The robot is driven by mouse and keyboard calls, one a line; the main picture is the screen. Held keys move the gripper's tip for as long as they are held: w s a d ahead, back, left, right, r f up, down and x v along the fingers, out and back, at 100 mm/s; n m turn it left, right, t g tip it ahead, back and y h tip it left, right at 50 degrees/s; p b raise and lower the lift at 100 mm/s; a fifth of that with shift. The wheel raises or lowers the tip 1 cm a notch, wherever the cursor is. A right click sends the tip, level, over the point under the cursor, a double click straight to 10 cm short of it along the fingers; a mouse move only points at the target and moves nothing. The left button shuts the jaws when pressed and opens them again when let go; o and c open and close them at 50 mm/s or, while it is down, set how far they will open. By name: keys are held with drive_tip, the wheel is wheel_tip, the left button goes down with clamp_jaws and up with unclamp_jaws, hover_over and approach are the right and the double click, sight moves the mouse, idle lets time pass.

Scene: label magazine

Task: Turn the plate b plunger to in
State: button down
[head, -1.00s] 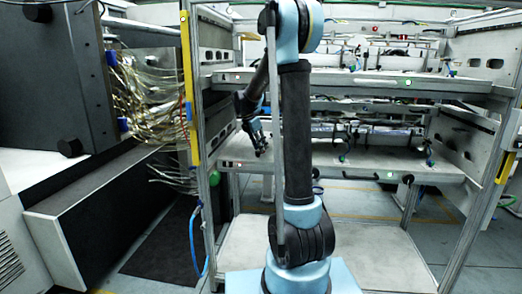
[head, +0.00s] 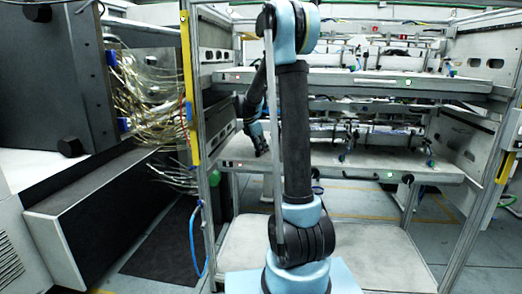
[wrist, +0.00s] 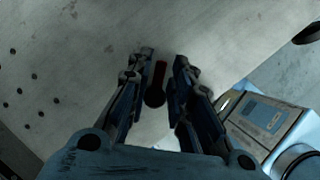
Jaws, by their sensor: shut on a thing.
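A small plunger (wrist: 155,96) with a dark round end and a red bar shows between my fingers in the wrist view, against a pale plate (wrist: 95,50). My gripper (wrist: 165,62) is closed on it, with a finger on each side. In the head view my gripper (head: 262,150) is at the left front of the lower shelf (head: 310,165), partly behind my arm. The plunger cannot be made out there. No plate letter or in/out marking is legible.
An upper shelf (head: 330,80) lies above my gripper. A metal frame post with a yellow strip (head: 190,90) stands to the left, beside a bundle of clear tubes (head: 150,100). A blue-and-white box (wrist: 262,117) is at the right in the wrist view.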

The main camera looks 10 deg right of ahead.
drive_tip(key=m, duration=0.1)
drive_tip(key=m+g, duration=0.1)
drive_tip(key=m, duration=0.1)
drive_tip(key=shift+s+m, duration=0.2)
drive_tip(key=shift+m, duration=0.1)
drive_tip(key=c, duration=1.7)
unclamp_jaws()
drive_tip(key=shift+h, duration=0.3)
